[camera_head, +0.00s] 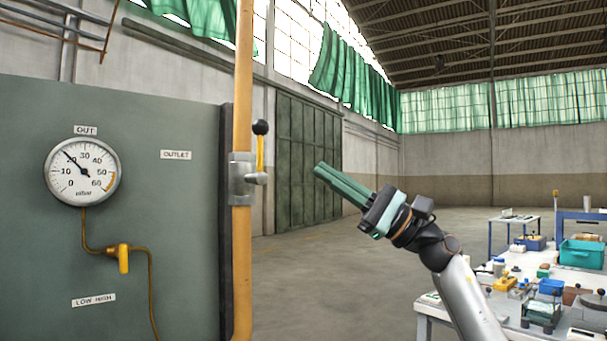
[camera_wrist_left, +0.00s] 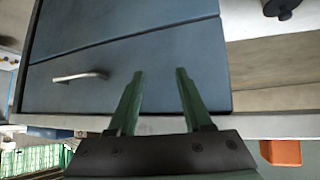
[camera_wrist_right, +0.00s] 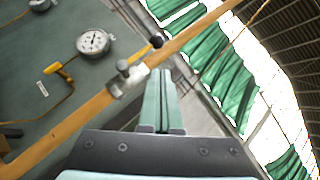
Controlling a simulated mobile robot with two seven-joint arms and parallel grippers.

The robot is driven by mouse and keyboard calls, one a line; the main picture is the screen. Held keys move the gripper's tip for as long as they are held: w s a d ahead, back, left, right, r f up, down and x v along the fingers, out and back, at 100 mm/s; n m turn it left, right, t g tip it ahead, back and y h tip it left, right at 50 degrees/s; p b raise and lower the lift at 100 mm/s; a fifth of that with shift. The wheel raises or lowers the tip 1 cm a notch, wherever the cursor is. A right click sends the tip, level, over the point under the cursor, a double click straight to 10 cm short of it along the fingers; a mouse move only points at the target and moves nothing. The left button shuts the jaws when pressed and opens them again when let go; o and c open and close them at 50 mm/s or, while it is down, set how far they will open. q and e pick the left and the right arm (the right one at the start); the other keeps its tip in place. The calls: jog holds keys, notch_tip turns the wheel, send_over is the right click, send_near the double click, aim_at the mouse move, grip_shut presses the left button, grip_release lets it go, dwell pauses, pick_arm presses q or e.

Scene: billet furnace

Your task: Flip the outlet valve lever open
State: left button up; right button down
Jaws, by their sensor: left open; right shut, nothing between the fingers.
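The outlet valve is a grey body (camera_head: 241,178) on a vertical yellow pipe, and it also shows in the right wrist view (camera_wrist_right: 127,80). Its yellow lever (camera_head: 260,152) points up along the pipe and ends in a black ball knob (camera_head: 260,127); the knob also shows in the right wrist view (camera_wrist_right: 156,41). My right gripper (camera_head: 318,172) is shut and empty, to the right of the lever and apart from it in the head view. My left gripper (camera_wrist_left: 160,75) is open and empty in the left wrist view, in front of a blue drawer front; it is outside the head view.
A green panel (camera_head: 150,240) left of the pipe carries a round gauge (camera_head: 82,171) and a small yellow valve handle (camera_head: 123,259). A cluttered workbench (camera_head: 425,306) stands at the lower right. The floor between pipe and bench looks clear.

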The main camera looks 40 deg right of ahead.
pick_arm(q)
jog(key=shift+w+d+b, duration=0.35)
jog(key=shift+d, duration=0.25)
pick_arm(e)
jog(key=v, duration=0.2)
jog(key=shift+s+d+f, duration=0.15)
pick_arm(q)
jog(key=shift+a+f, duration=0.1)
jog(key=shift+f, duration=0.05)
